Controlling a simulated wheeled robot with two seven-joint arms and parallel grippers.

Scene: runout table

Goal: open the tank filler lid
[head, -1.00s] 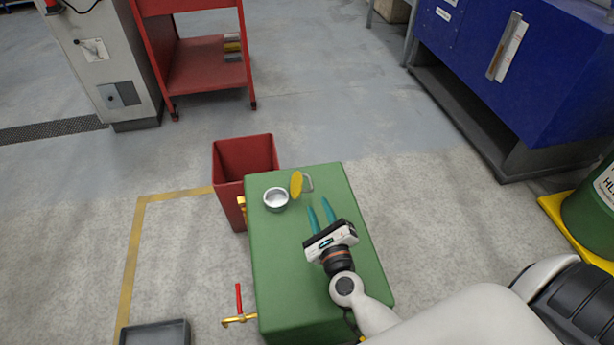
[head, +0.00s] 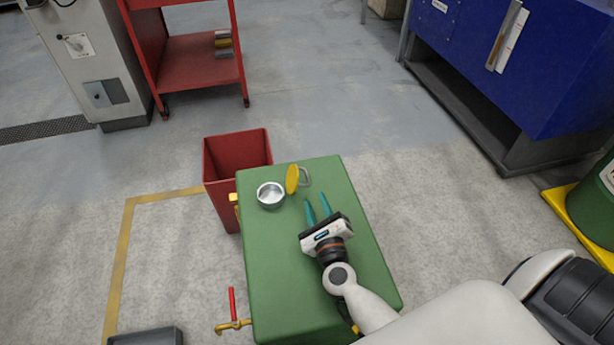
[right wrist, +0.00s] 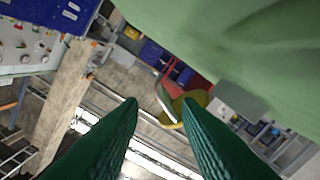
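The green tank (head: 310,250) stands in the middle of the head view. Its round metal filler neck (head: 270,194) is uncovered on the top, near the far left. In the right wrist view the lid (right wrist: 196,98) shows partly behind the fingers. My right gripper (head: 318,207) is over the tank top, a little to the near right of the lid. Its teal fingers are apart with nothing between them. My left gripper is not in view.
A red bin (head: 236,160) stands against the tank's far left side. A brass tap with a red lever (head: 232,305) sticks out at the near left. A dark tray (head: 147,337) lies on the floor. The floor beyond the tank is clear.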

